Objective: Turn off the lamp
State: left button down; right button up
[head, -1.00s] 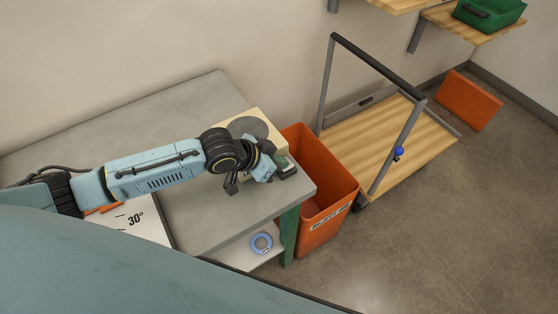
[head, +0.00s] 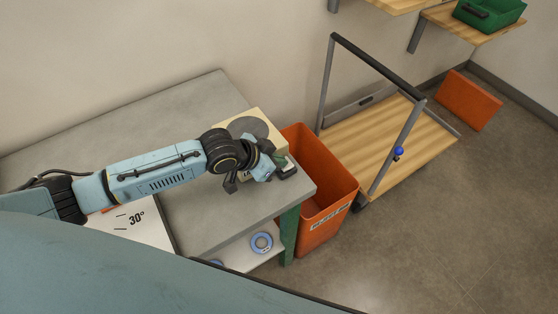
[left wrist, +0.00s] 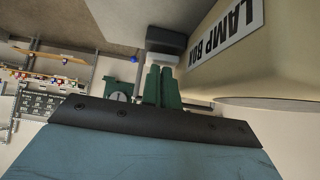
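The lamp box (head: 236,124) is a cream box with a round grey disc on top, at the right end of the grey bench. Its LAMP BOX label shows in the left wrist view (left wrist: 225,35). My left gripper (head: 286,168) is at the box's near right side, by the bench corner. In the left wrist view its two green fingers (left wrist: 161,84) are side by side, shut, with nothing seen between them. A dark and pale block (left wrist: 165,42) sits just beyond the fingertips; I cannot tell if they touch it. My right gripper is not in view.
An orange bin (head: 322,190) stands against the bench's right end. A wooden-decked cart (head: 385,135) is beyond it. A blue ring (head: 261,243) lies on the bench's lower shelf. A white sheet marked 30° (head: 125,222) lies under my left arm.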

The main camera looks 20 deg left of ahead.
pick_arm(q)
jog(key=shift+w+a+f, duration=0.1)
jog(key=shift+w+a, duration=0.15)
jog(key=shift+a, duration=0.15)
jog(key=shift+r+p, duration=0.4)
jog(key=shift+p, duration=0.05)
jog(key=r+p, duration=0.4)
jog(key=shift+w+a, duration=0.15)
jog(key=shift+a, duration=0.05)
jog(key=a+v, duration=0.1)
jog(key=v, duration=0.8)
jog(key=shift+a, duration=0.2)
jog(key=shift+w+f, duration=0.1)
